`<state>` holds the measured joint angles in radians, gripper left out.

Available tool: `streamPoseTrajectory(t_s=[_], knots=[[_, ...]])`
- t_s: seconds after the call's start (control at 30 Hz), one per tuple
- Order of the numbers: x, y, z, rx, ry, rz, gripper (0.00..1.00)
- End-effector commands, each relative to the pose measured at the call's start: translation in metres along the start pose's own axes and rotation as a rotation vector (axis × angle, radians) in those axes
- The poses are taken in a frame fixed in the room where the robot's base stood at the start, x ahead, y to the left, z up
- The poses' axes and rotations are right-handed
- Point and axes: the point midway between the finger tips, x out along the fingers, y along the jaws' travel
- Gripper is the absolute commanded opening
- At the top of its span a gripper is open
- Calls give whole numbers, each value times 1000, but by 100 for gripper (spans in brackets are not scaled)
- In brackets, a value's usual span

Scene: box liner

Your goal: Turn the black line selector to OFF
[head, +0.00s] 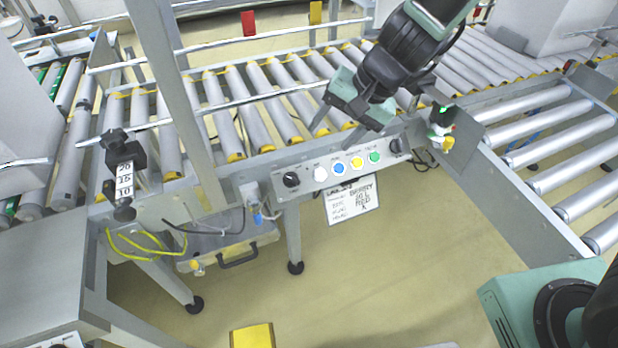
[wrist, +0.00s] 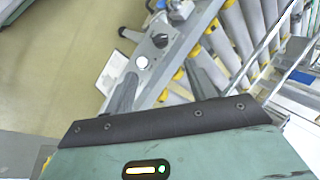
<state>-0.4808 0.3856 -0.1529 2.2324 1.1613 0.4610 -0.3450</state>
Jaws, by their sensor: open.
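The black line selector (head: 291,179) is a round knob at the left end of the grey control panel on the conveyor's front rail. The wrist view also shows the black knob (wrist: 160,40), just beyond my fingertips. Its pointer direction and labels are too small to read. My gripper (head: 338,126) hangs over the rollers, above and to the right of the knob, apart from it. In the wrist view its two fingers (wrist: 163,84) are spread wide with nothing between them.
White (head: 320,174), blue (head: 338,168), yellow (head: 357,162) and green (head: 374,157) buttons line the panel right of the selector. Another black knob (head: 396,146) is at its right end. A handwritten sign (head: 352,199) hangs below. A grey upright post (head: 180,100) stands left.

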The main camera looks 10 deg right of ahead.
Motion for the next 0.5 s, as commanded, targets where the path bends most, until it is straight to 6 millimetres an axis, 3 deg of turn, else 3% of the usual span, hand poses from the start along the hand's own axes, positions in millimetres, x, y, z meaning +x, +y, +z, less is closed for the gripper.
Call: streamPoseTrajectory(t_s=[0.17, 0.5], knots=[[17, 2, -2, 10, 3, 0, 56], [85, 2, -2, 9, 2, 0, 56]])
